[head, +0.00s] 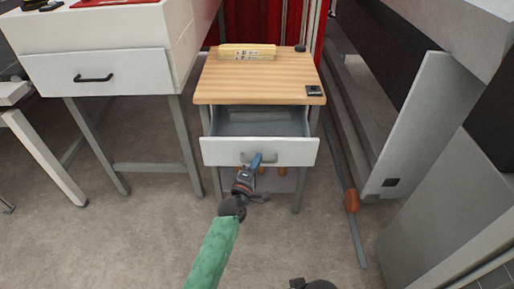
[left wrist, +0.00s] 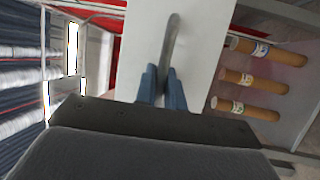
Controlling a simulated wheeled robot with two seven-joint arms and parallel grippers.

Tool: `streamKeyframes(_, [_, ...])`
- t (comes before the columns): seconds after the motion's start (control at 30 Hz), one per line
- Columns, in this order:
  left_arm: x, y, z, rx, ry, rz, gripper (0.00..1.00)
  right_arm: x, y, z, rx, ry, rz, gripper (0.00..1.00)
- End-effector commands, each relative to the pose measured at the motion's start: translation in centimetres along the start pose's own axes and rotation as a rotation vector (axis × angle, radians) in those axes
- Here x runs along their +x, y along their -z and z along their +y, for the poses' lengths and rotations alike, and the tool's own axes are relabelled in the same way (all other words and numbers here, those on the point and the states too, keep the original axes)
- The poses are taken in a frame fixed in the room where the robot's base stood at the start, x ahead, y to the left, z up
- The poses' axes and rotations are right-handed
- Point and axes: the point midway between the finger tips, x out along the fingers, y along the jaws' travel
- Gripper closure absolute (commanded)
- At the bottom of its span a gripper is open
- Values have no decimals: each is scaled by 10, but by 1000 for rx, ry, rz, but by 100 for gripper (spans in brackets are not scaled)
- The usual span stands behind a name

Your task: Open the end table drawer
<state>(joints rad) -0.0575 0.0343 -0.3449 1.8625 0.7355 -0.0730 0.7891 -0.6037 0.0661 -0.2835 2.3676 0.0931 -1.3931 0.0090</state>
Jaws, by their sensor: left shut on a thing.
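The end table (head: 258,90) has a light wooden top and grey legs. Its white drawer (head: 290,153) stands pulled out, and its grey inside shows in the head view. My left gripper (head: 256,161) is at the drawer's grey handle (head: 245,157), with its blue fingers around it. In the left wrist view, the fingers (left wrist: 161,85) are closed on the curved handle (left wrist: 170,45) in front of the white drawer front (left wrist: 198,60). The drawer front hides part of the lower shelf. My right gripper is not clearly visible.
A wooden block (head: 247,52) and a small dark device (head: 314,90) lie on the tabletop. Several brown rolls (left wrist: 245,78) lie below the drawer. A white cabinet (head: 130,72) stands at left, and large machine panels (head: 412,130) stand at right. The floor in front is clear.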

Motion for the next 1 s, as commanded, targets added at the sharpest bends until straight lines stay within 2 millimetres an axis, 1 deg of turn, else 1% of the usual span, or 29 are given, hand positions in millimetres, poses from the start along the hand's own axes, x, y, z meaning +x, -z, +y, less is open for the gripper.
streamKeyframes(0.03, [-7,-2,2,1,2,0,100,-5,1,1,1,-4,-5,64])
streamKeyframes(0.1, [-13,-5,3,1,1,-1,100,-8,0,3,3,-9,-13,64])
streamKeyframes(0.23, [-20,-8,4,1,1,0,100,-11,0,5,4,-15,-22,64])
streamKeyframes(0.4, [-24,-10,4,1,0,0,100,-12,-1,6,5,-18,-26,64])
streamKeyframes(0.67, [-24,-10,4,1,0,0,100,-13,-2,6,4,-18,-26,64])
streamKeyframes(0.7, [-24,-10,4,1,0,0,85,-13,-2,6,4,-18,-26,64])
streamKeyframes(0.8, [-24,-10,4,1,0,0,68,-12,-2,6,4,-18,-26,64])
streamKeyframes(1.0, [-24,-10,5,1,0,0,68,-12,-2,6,4,-18,-27,64])
